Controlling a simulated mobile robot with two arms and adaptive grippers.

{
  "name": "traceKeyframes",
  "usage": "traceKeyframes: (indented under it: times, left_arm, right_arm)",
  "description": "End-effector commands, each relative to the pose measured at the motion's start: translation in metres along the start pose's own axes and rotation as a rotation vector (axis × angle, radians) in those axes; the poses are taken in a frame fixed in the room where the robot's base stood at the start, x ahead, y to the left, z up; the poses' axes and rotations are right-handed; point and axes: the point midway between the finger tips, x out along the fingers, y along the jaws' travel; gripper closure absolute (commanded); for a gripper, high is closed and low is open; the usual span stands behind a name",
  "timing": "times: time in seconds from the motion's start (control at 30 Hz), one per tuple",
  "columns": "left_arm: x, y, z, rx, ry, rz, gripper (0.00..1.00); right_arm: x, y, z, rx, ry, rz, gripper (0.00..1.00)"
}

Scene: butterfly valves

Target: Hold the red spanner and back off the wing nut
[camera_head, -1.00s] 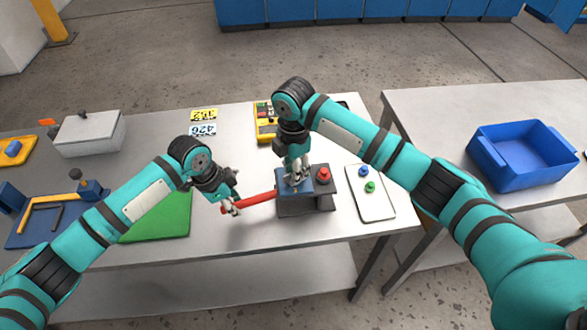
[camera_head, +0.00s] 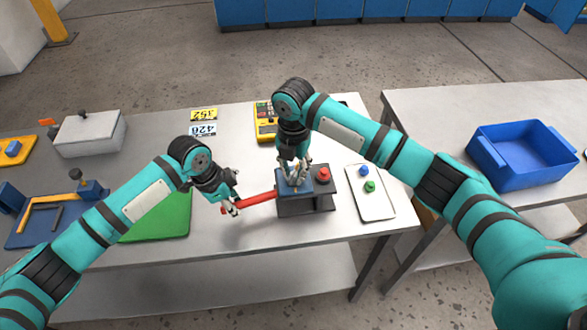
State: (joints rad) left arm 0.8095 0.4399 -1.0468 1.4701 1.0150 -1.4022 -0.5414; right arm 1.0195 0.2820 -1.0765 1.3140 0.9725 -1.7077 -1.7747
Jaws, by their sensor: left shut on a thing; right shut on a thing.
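The red spanner (camera_head: 259,199) reaches from my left gripper to the left side of a dark block (camera_head: 308,206) at the front of the table. My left gripper (camera_head: 231,207) is shut on its free end. The spanner's far end is hidden at the block. My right gripper (camera_head: 296,182) points down over the blue-topped left part of the block and is shut on the wing nut there. The fingers mostly hide the wing nut, and its thread cannot be made out.
A red knob (camera_head: 323,174) stands on the block's right part. A white tray (camera_head: 372,207) with blue and green knobs lies to the right. A green mat (camera_head: 160,219) lies left, a yellow case (camera_head: 264,124) behind. A blue bin (camera_head: 521,158) stands on the right table.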

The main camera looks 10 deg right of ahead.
Motion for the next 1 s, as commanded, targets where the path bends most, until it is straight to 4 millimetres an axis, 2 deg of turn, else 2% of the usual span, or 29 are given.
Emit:
traceKeyframes:
  times: [0.03, 0.4, 0.43, 0.57, 0.6, 0.87, 1.0]
  left_arm:
    - [-0.004, -0.003, -0.002, 0.002, 0.007, -0.008, 1.00]
    - [-0.005, -0.004, -0.002, 0.001, 0.007, -0.010, 1.00]
    - [-0.005, -0.004, -0.002, 0.001, 0.007, -0.010, 1.00]
    - [-0.005, -0.004, -0.002, 0.000, 0.007, -0.009, 1.00]
    - [-0.005, -0.004, -0.002, 0.000, 0.007, -0.009, 1.00]
    - [-0.004, -0.002, -0.002, 0.001, 0.006, -0.006, 1.00]
    - [-0.003, -0.002, -0.002, 0.002, 0.006, -0.004, 1.00]
  right_arm:
    - [0.007, -0.004, -0.001, 0.000, 0.005, -0.013, 1.00]
    - [0.007, -0.004, -0.001, -0.002, 0.005, -0.014, 1.00]
    - [0.007, -0.004, -0.001, -0.002, 0.005, -0.014, 0.73]
    - [0.005, -0.003, -0.001, -0.002, 0.004, -0.011, 0.56]
    - [0.004, -0.003, -0.001, -0.003, 0.004, -0.009, 0.53]
    - [0.001, -0.001, -0.001, -0.004, 0.002, -0.004, 0.53]
    - [-0.013, 0.000, 0.000, -0.004, 0.002, -0.002, 0.53]
